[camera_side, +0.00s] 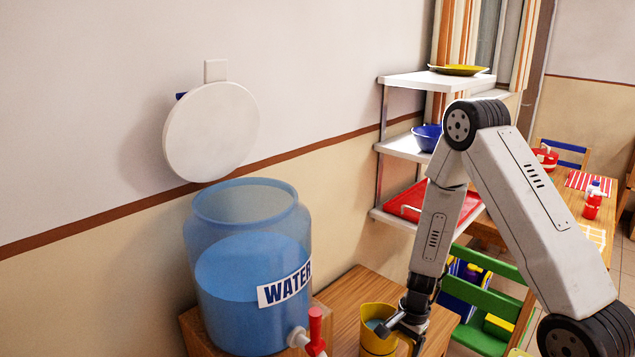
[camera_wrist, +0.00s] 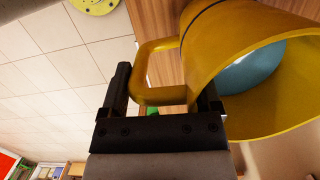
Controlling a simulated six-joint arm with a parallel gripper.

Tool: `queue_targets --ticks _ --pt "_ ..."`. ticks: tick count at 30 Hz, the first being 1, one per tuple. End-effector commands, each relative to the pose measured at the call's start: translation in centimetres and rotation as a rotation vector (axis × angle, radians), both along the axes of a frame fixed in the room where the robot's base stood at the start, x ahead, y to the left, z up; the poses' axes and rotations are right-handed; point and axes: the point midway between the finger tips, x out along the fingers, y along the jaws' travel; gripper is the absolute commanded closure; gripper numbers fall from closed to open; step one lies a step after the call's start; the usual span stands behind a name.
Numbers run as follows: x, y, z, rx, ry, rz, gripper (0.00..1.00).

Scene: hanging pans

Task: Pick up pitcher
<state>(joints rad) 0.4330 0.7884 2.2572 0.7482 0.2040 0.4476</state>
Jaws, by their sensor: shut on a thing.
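The yellow pitcher (camera_side: 376,334) stands at the bottom of the side view, by the wooden table beside the water jug, with blue liquid inside. In the wrist view the pitcher (camera_wrist: 230,45) fills the upper right, its mouth facing the camera and blue liquid inside. Its handle (camera_wrist: 157,95) lies between my fingers. My gripper (camera_wrist: 165,92) is shut on the handle; it also shows in the side view (camera_side: 398,318) at the pitcher's right side. The pitcher's base is outside the side view, so I cannot tell whether it touches the table.
A large blue water jug (camera_side: 248,270) labelled WATER, with a red-handled tap (camera_side: 315,330), stands left of the pitcher, close by. The wooden tabletop (camera_side: 350,285) is clear behind it. A shelf rack (camera_side: 402,143) and a green chair (camera_side: 485,262) stand farther back.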

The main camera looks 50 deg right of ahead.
Motion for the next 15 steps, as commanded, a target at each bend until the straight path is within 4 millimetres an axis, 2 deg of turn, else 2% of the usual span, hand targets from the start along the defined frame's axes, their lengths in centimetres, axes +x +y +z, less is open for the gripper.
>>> queue_targets --ticks 8,15 --pt "0.0 0.1 0.2 0.002 0.001 0.002 1.00" --pt "0.1 0.0 1.3 0.002 -0.002 0.002 1.00"
